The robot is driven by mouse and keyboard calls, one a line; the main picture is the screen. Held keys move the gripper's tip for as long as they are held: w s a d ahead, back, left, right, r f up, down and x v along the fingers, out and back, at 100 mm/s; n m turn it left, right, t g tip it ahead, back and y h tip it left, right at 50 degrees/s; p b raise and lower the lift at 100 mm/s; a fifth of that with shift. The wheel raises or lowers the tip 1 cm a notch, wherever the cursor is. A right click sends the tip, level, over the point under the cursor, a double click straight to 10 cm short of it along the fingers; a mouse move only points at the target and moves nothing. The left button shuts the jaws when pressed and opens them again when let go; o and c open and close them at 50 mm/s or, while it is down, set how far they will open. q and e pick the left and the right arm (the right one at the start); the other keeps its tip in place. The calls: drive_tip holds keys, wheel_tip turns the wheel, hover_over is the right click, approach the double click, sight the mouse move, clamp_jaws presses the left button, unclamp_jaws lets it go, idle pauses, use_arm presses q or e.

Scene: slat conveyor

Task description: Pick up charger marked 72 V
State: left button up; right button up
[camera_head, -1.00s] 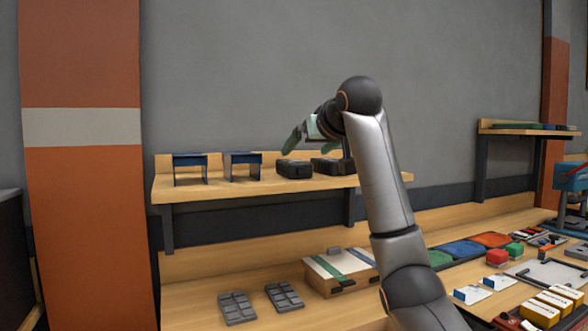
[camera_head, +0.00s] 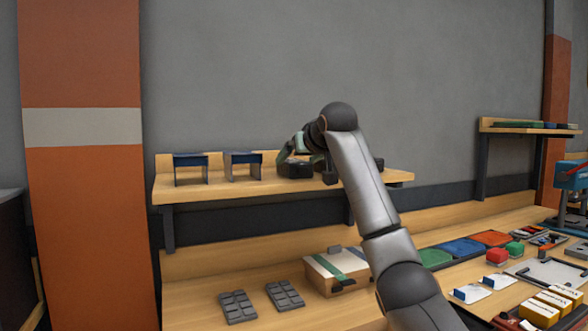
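Two dark box-shaped chargers sit on the wooden wall shelf (camera_head: 225,192). The left charger (camera_head: 294,172) shows under my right gripper (camera_head: 298,160). The other charger (camera_head: 378,164) is mostly hidden behind my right arm. No marking can be read on either, so I cannot tell which is 72 V. My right gripper points down at the left charger, its greenish fingers at the top and sides of it. I cannot tell whether they touch it or are closed on it. My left gripper is not in view.
Two blue-topped stands (camera_head: 190,168) are left of the chargers on the shelf. On the bench below are two grey keypad-like items (camera_head: 237,307), a box with a green stripe (camera_head: 336,272) and coloured trays (camera_head: 463,247). An orange pillar (camera_head: 85,200) stands at left.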

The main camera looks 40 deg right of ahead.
clamp_jaws()
drive_tip(key=shift+r, duration=0.1)
idle(0.5)
